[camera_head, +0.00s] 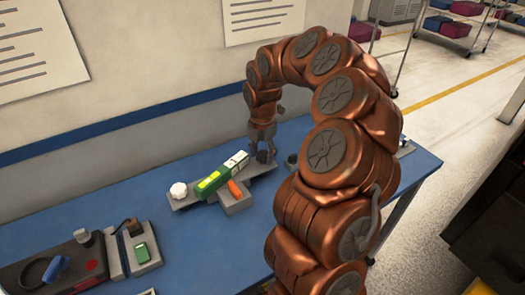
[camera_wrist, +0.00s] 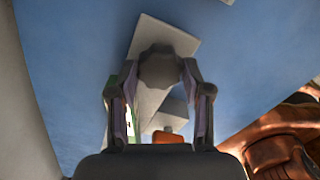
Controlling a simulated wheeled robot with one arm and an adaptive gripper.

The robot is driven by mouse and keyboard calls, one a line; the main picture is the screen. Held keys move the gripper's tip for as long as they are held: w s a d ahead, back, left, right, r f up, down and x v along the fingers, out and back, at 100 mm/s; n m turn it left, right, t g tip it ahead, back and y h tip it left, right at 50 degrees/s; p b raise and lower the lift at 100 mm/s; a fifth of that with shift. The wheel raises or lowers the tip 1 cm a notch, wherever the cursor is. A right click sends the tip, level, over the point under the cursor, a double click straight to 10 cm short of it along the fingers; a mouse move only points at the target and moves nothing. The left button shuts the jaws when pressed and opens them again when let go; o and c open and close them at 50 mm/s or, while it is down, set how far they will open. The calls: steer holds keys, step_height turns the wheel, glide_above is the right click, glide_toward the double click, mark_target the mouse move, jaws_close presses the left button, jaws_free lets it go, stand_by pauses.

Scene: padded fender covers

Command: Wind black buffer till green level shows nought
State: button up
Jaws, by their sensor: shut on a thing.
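The black buffer (camera_head: 264,157) is a dark round knob at the right end of a tilted grey bar (camera_head: 184,203). My gripper (camera_head: 262,145) comes down over it from above. In the wrist view the buffer (camera_wrist: 159,66) sits between the two fingertips (camera_wrist: 160,84), and the gripper is shut on it. The green level (camera_head: 222,174) lies along the bar, with a bright yellow-green window near its left end; its reading is too small to make out. In the wrist view the level is mostly hidden behind the left finger.
A white knob (camera_head: 179,190) sits at the bar's left end. An orange part (camera_head: 236,188) on a grey block is in front of the level. A dark case (camera_head: 58,268) and a small green item (camera_head: 141,252) lie at left. Blue tabletop (camera_head: 205,240) is clear in front.

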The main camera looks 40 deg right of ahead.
mark_target(262, 155)
steer(key=shift+n, duration=0.6)
steer(key=o, duration=1.2)
steer(key=shift+c, duration=0.2)
step_height(262, 155, up, 12)
